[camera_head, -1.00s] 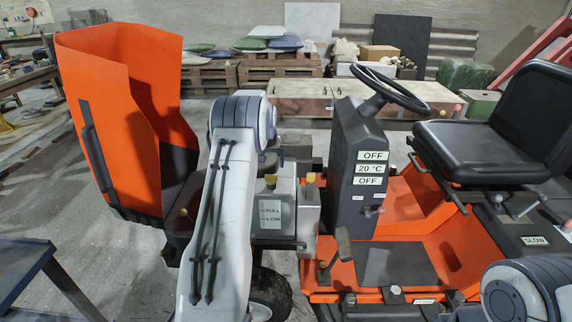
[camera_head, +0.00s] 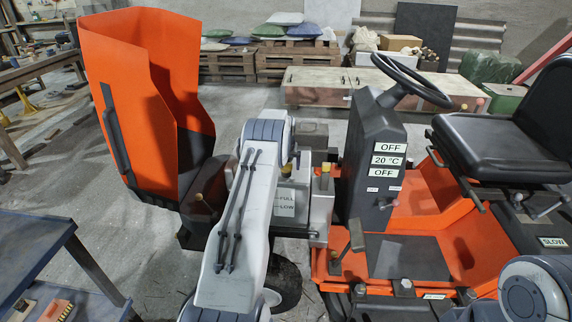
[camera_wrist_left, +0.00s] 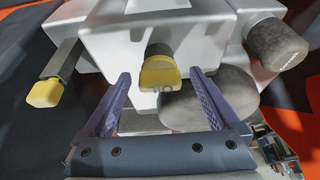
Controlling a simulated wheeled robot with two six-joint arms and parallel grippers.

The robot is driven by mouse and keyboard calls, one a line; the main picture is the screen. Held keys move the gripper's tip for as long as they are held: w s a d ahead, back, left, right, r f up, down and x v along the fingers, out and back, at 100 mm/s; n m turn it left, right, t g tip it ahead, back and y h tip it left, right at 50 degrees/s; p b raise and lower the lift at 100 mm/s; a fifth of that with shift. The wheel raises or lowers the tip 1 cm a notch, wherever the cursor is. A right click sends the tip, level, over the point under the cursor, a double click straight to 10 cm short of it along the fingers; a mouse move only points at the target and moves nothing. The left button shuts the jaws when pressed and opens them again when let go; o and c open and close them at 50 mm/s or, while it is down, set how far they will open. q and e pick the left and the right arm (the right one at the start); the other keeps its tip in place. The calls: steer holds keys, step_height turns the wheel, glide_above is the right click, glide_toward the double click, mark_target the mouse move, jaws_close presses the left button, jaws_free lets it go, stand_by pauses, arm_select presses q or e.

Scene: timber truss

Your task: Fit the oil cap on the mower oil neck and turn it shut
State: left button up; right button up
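In the left wrist view a yellow cap (camera_wrist_left: 158,72) with dark lettering, apparently OIL, sits at the end of a short neck on the grey engine housing (camera_wrist_left: 140,38). My left gripper (camera_wrist_left: 158,73) is open, with its two purple fingers apart on either side of the cap and not visibly touching it. I cannot tell how tightly the cap is seated. In the head view two yellow tops show on the engine, one (camera_head: 287,170) beside my left arm and one (camera_head: 326,168) farther right. My left gripper (camera_head: 298,158) is mostly hidden there. My right gripper is out of view.
A yellow-tipped handle (camera_wrist_left: 43,92) stands left of the cap and a dark round cap (camera_wrist_left: 278,45) right of it. A dark rounded part (camera_wrist_left: 208,98) lies below. The mower's steering column (camera_head: 372,160) is right of the engine, the orange hood (camera_head: 150,100) raised left.

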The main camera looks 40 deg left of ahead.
arm_select(q)
jaws_close()
steer(key=shift+a+m+h, duration=0.1)
steer(key=shift+m+h, duration=0.2)
steer(key=shift+m, duration=0.6)
steer(key=m+h+b, duration=0.1)
steer(key=m, duration=0.2)
steer(key=shift+f+t, duration=0.1)
steer(key=shift+t, duration=0.3)
steer(key=shift+m+h+b, duration=0.35)
steer(key=shift+m+h, duration=0.05)
steer(key=shift+m, duration=0.3)
